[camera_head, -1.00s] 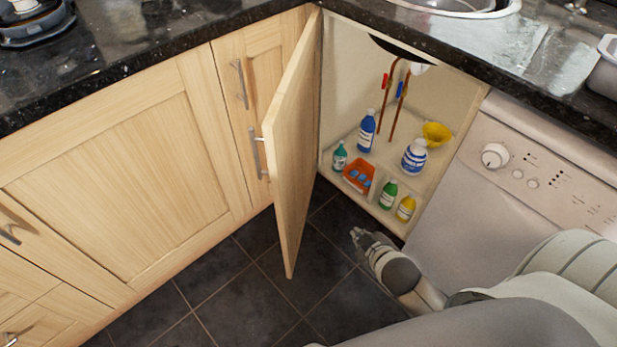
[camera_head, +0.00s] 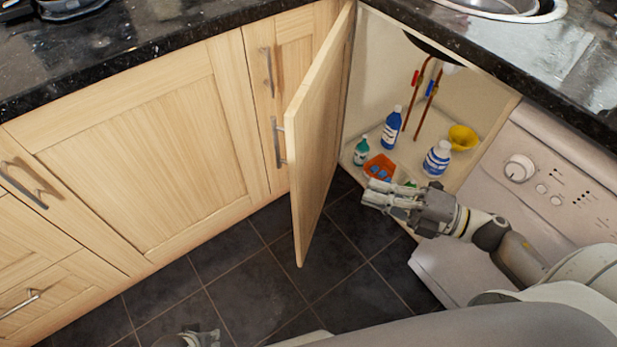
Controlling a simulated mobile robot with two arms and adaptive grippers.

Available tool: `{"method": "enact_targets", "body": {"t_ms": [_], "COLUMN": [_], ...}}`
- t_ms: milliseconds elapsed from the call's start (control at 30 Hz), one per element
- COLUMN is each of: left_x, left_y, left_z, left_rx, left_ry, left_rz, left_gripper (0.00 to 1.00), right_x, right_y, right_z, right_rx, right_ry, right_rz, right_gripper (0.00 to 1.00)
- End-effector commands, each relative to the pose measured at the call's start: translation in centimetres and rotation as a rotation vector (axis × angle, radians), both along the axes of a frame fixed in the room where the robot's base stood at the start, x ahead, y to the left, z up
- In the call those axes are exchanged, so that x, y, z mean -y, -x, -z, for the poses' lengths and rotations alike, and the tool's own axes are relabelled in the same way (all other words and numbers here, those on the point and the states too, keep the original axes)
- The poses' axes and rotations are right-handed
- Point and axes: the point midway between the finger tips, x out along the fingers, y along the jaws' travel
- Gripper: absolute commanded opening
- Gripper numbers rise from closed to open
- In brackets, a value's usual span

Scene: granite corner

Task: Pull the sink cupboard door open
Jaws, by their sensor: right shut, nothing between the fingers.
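The sink cupboard door (camera_head: 318,140) stands wide open, swung out to the left, with its inner face towards the cupboard. Its bar handle (camera_head: 277,143) shows past the door's edge on the outer side. The cupboard interior (camera_head: 380,70) is in plain view. My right gripper (camera_head: 366,194) is shut and empty in front of the cupboard's lower opening, to the right of the door and apart from it in the picture. What seems to be part of my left gripper (camera_head: 200,338) shows at the bottom edge; its fingers are not clear.
Inside stand a blue bottle (camera_head: 391,128), a teal bottle (camera_head: 361,151), a blue-and-white bottle (camera_head: 437,158), a yellow funnel (camera_head: 462,137) and an orange tray (camera_head: 379,164). A white appliance (camera_head: 545,180) adjoins on the right. Dark floor tiles (camera_head: 250,290) are clear below the door.

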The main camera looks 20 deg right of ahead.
Motion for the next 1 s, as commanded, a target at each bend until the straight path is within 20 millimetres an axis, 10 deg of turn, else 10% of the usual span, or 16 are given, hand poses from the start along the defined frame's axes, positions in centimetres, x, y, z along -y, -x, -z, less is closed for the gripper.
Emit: {"method": "enact_targets", "body": {"t_ms": [267,1000], "left_x": [0.0,0.0], "left_y": [0.0,0.0], "left_z": [0.3,0.2], "left_rx": [-0.005,-0.004], "left_ry": [-0.001,-0.001], "left_rz": [0.0,0.0], "left_gripper": [0.4,0.4], "right_x": [-1.2,-11.0], "right_y": [0.8,-6.0], "right_z": [-0.1,-0.2], "right_rx": [0.025,0.024], "right_ry": [0.038,0.033], "right_rz": [-0.084,-0.078], "right_gripper": [0.0,0.0]}}
